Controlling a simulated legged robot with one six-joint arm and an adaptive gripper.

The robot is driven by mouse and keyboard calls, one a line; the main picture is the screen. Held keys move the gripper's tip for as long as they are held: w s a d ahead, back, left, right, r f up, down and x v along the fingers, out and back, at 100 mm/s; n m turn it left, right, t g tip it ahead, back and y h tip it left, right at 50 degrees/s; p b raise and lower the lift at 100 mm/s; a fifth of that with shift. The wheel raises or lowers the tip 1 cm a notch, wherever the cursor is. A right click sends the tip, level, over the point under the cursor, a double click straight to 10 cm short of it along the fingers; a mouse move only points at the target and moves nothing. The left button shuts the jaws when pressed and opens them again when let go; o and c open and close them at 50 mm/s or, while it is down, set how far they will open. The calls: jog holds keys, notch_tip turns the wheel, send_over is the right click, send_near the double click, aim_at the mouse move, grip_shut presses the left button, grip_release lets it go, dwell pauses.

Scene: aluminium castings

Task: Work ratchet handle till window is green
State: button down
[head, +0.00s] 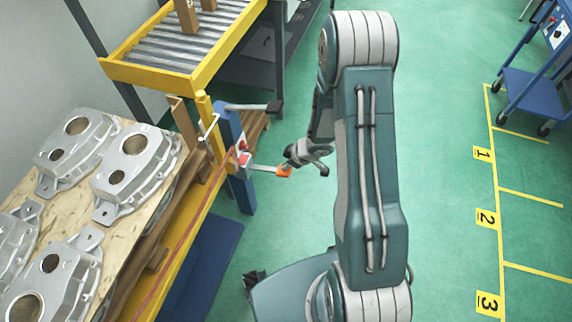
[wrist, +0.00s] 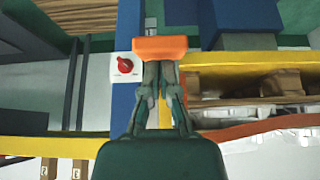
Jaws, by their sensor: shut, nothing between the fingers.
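A blue post (head: 229,126) stands at the corner of the yellow frame. A grey ratchet handle (head: 262,168) sticks out of it to the right and ends in an orange grip (head: 284,172). The grip also shows in the wrist view (wrist: 160,48). My gripper (head: 290,164) is at the grip. In the wrist view its fingers (wrist: 161,68) are shut with nothing between them, and their tips meet the lower edge of the grip in the picture. I cannot tell whether they touch it. I cannot make out an indicator window or its colour in either view.
A red knob (wrist: 125,65) on a white plate is on the post beside the handle. A black-ended lever (head: 272,107) juts out above. Several aluminium castings (head: 137,168) lie on a wooden board at left. A roller conveyor (head: 180,48) stands behind.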

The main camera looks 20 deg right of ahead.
jog(key=shift+s+d+f+t+y, duration=0.2)
jog(key=shift+f+y, duration=0.1)
jog(key=shift+f, duration=0.1)
jog(key=shift+s+d+f+t+y, duration=0.1)
jog(key=shift+f+t+y, duration=0.15)
jog(key=shift+f, duration=0.2)
jog(key=shift+s+d+f+t+y, duration=0.1)
jog(key=shift+d+f+t+y, duration=0.05)
jog(key=shift+f+y, duration=0.25)
notch_tip(320, 180, down, 6)
jog(key=t+y, duration=0.2)
jog(key=shift+s+d+y, duration=0.2)
jog(key=shift+d+y, duration=0.1)
jog(key=shift+y, duration=0.05)
jog(key=shift+f, duration=0.1)
jog(key=shift+a, duration=0.1)
